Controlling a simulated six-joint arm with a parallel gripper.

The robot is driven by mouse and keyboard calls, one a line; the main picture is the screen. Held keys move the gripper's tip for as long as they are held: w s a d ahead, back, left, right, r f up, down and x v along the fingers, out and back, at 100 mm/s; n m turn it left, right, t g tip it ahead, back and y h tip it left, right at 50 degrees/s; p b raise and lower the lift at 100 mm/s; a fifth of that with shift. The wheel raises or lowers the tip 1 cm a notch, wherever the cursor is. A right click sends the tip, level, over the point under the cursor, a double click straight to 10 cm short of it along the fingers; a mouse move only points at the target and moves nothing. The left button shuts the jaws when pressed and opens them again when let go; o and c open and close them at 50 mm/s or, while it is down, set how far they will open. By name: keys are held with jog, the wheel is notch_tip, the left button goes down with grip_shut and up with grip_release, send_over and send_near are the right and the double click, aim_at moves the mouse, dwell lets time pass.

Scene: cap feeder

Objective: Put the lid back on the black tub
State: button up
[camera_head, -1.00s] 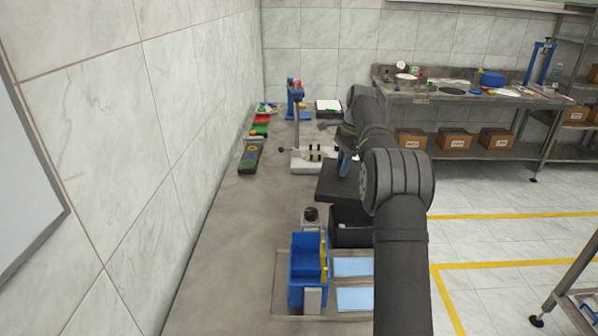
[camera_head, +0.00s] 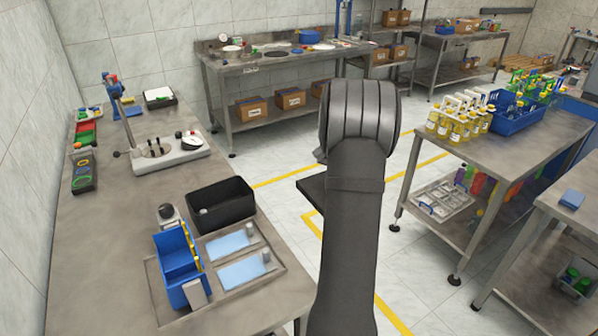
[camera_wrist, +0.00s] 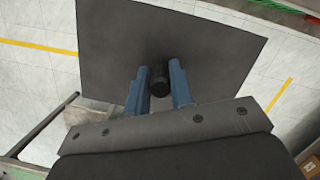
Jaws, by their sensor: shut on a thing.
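My gripper (camera_wrist: 160,74) is shut on the black knob of a dark, flat, square lid (camera_wrist: 205,40). The blue fingers stand on either side of the knob (camera_wrist: 159,85). In the head view, part of the lid (camera_head: 311,194) shows at the left of my arm, to the right of the table edge and over the floor; my arm hides the rest and the gripper. The black tub (camera_head: 235,212) stands open on the left table, to the left of the lid and apart from it. A small pale item shows inside it.
A blue bin (camera_head: 177,258) and a tray (camera_head: 272,283) with light blue pads sit in front of the tub. A lever press (camera_head: 170,157) stands behind it. A side table (camera_head: 480,150) with yellow bottles (camera_head: 450,123) is at right. Open floor lies between the tables.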

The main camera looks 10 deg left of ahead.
jog(key=d, duration=0.2)
jog(key=s+d, duration=0.1)
jog(key=d, duration=0.1)
jog(key=d+f, duration=0.1)
jog(key=d, duration=0.1)
jog(key=shift+s+d, duration=0.15)
jog(key=shift+s, duration=0.15)
jog(key=shift+d, duration=0.1)
jog(key=w+a+m, duration=0.1)
jog(key=a, duration=0.2)
jog(key=w+a+m, duration=0.1)
jog(key=a+m, duration=0.1)
jog(key=a, duration=0.2)
jog(key=w+a+m, duration=0.1)
jog(key=a, duration=0.2)
jog(key=shift+w+a+r+m+y, duration=0.1)
jog(key=shift+a+r+m+y, duration=0.1)
jog(key=shift+a+m+y, duration=0.15)
jog(key=s+a+f+m+t, duration=0.1)
jog(key=a+m, duration=0.5)
jog(key=a, duration=1)
jog(key=s+a+m+t, duration=0.1)
jog(key=a+m, duration=0.5)
jog(key=a, duration=1.1)
jog(key=shift+s+a+f+t+y, duration=0.3)
jog(key=shift+s+f+y, duration=0.15)
jog(key=shift+s, duration=0.35)
jog(key=shift+f, duration=0.55)
jog(key=shift+f, duration=0.35)
jog(key=shift+f, duration=0.65)
